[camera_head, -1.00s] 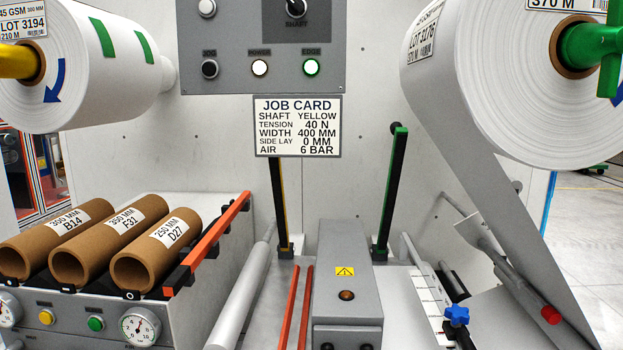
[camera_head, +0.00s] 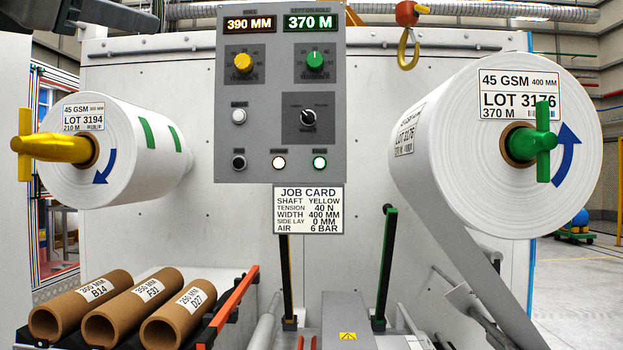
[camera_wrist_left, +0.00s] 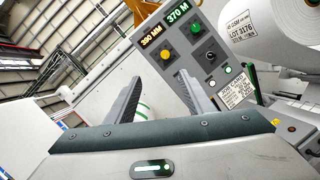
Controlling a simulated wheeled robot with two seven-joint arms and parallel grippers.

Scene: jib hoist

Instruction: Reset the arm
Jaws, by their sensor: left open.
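My left gripper (camera_wrist_left: 159,78) shows in the left wrist view with its two grey fingers apart and nothing between them. The control panel (camera_wrist_left: 185,62) lies beyond the fingers in that view, tilted. In the head view a dark grey shape, probably part of my left arm, crosses the top left corner; the fingers cannot be made out there. The panel (camera_head: 281,150) stands in the middle of the head view, reading 390 MM and 370 M. My right gripper is in neither view.
A white roll on a yellow shaft (camera_head: 60,148) is at left, another on a green shaft (camera_head: 543,142) at right. Several cardboard cores (camera_head: 110,325) lie lower left. A job card (camera_head: 308,209) hangs below the panel. A yellow hook (camera_head: 408,50) hangs at top.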

